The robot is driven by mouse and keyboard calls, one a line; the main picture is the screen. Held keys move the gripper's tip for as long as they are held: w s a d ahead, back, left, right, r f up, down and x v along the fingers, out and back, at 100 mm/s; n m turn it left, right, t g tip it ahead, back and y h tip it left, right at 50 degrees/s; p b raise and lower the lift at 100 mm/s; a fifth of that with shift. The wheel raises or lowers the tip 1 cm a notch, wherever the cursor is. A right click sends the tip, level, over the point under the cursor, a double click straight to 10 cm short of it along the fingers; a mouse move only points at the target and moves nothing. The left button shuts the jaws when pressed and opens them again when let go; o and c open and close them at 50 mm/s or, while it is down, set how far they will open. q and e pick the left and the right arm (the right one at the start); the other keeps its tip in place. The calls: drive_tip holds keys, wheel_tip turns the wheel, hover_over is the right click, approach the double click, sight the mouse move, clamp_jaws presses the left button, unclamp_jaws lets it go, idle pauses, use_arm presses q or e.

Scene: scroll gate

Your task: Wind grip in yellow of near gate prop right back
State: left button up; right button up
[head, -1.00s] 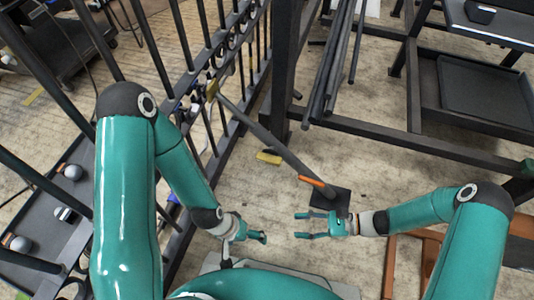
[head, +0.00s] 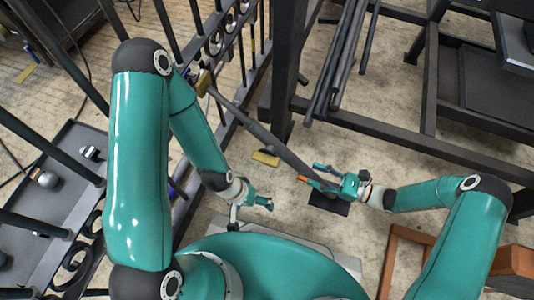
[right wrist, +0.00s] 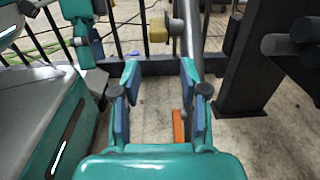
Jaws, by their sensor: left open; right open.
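A grey prop (head: 262,135) slants from the near gate (head: 182,150) down to a dark foot plate (head: 328,206) on the floor. A yellow block (head: 203,82) sits at its upper end on the gate; it also shows in the right wrist view (right wrist: 158,27). An orange grip (head: 304,179) is near the prop's lower end. My right gripper (head: 312,175) is open beside this grip. In the right wrist view the orange grip (right wrist: 178,126) shows between the open fingers, closer to the right one; contact is unclear. My left gripper (head: 265,204) is open and empty, left of the prop's foot.
A yellow block (head: 266,158) lies on the floor by the prop. A dark frame (head: 400,138) with long bars (head: 338,65) stands behind. A dark tray (head: 60,190) with grey knobs is at left. An orange-brown frame (head: 392,262) is at lower right.

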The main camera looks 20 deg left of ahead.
drive_tip(key=a+b, duration=0.1)
drive_tip(key=a, duration=0.4)
drive_tip(key=a+b, duration=0.1)
drive_tip(key=a, duration=0.4)
drive_tip(key=a+b, duration=0.2)
drive_tip(key=a, duration=0.3)
drive_tip(key=shift+w+f, duration=0.1)
drive_tip(key=shift+w, duration=0.15)
drive_tip(key=shift+a, duration=0.75)
clamp_jaws()
drive_tip(key=shift+y, duration=0.4)
drive_tip(key=shift+d+y, duration=0.1)
drive_tip(key=shift+y, duration=0.5)
unclamp_jaws()
